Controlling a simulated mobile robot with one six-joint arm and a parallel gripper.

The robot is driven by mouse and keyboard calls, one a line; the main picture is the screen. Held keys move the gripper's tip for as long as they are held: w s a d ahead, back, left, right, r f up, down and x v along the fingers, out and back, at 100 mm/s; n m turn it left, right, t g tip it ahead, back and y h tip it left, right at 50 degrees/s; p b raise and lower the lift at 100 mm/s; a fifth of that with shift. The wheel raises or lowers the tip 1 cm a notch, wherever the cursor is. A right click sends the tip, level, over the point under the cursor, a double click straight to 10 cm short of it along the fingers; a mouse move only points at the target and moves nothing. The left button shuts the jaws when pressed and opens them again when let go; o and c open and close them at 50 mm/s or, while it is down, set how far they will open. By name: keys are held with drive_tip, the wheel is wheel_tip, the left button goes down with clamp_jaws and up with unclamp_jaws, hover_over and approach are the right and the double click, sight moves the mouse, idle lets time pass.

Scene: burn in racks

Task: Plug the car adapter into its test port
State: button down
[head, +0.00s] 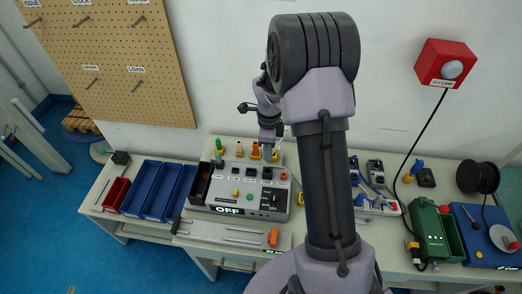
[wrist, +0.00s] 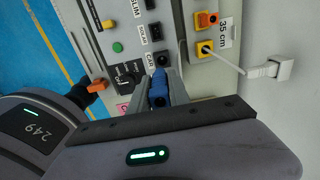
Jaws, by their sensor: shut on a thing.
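My gripper (wrist: 162,80) is shut on a blue plug-like piece, which I take to be the car adapter (wrist: 157,96). In the wrist view its tip points at a round dark port (wrist: 163,60) on the grey test box (wrist: 121,58). The tip is at or very near the port; I cannot tell whether it is inside. In the head view my gripper (head: 268,148) is over the back edge of the test box (head: 240,208), and the adapter is too small to make out there.
Several other ports and a black knob (wrist: 128,78) are on the box. Yellow and orange sockets (wrist: 206,19) and a white plug with cable (wrist: 268,70) are close by. Blue bins (head: 160,190) stand left; a green device (head: 432,232) is right. A wall is behind.

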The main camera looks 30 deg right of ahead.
drive_tip(key=shift+w+d+f, duration=0.1)
drive_tip(key=shift+w+d, duration=0.05)
drive_tip(key=shift+w, duration=0.1)
drive_tip(key=shift+f+b, duration=0.1)
drive_tip(key=shift+b, duration=0.3)
wheel_tip(320, 180, down, 6)
drive_tip(key=b, duration=0.5)
drive_tip(key=shift+r, duration=0.2)
drive_tip(key=c, duration=2)
unclamp_jaws()
clamp_jaws()
drive_tip(key=shift+b, duration=0.55)
